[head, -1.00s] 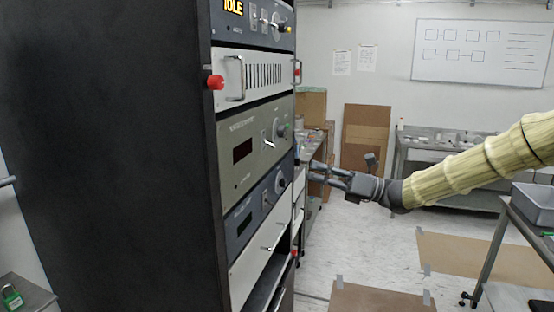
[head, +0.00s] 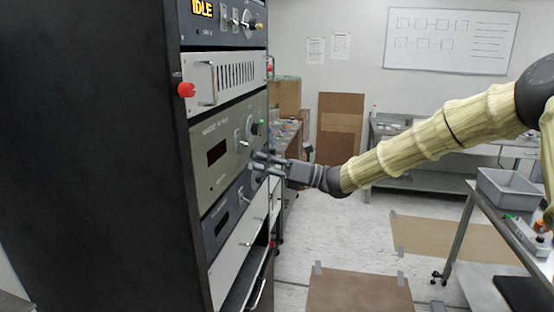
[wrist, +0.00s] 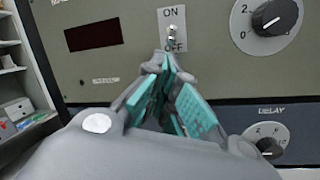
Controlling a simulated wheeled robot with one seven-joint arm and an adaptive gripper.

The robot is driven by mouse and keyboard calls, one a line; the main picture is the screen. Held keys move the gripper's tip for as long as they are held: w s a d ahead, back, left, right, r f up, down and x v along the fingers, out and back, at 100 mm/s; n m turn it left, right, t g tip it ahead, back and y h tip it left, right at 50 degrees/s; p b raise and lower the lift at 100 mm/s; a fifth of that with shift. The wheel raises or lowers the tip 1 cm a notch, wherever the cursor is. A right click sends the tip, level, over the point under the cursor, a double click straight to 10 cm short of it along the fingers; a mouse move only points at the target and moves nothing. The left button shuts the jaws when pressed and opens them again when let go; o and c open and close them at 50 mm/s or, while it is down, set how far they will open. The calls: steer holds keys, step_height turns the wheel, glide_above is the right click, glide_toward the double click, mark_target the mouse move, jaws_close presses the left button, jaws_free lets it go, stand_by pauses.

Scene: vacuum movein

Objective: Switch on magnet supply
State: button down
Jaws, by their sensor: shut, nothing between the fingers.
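The olive-grey panel (head: 210,182) in the rack has a blurred label and a dark display (head: 217,152). In the wrist view its ON/OFF toggle switch (wrist: 172,30) is close up, with ON above and OFF below; which way the small lever points is hard to tell. The switch also shows in the head view (head: 243,142). My gripper (head: 256,160) is at the front of this panel. In the wrist view my gripper (wrist: 168,62) is shut and empty, its fingertips just below the switch plate; contact cannot be told.
A knob (wrist: 275,18) sits right of the switch. A DELAY panel (wrist: 265,115) is below. Above are a white panel with a red knob (head: 187,90) and a unit reading IDLE (head: 202,8). A cart with a grey bin (head: 505,190) stands at right.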

steer(key=shift+p+x, duration=0.4)
steer(key=shift+x, duration=0.85)
steer(key=shift+d, duration=0.35)
steer(key=shift+a, duration=0.25)
steer(key=shift+s+a+h+b, duration=0.1)
steer(key=shift+h+b, duration=0.2)
steer(key=shift+b, duration=0.05)
steer(key=shift+r, duration=0.1)
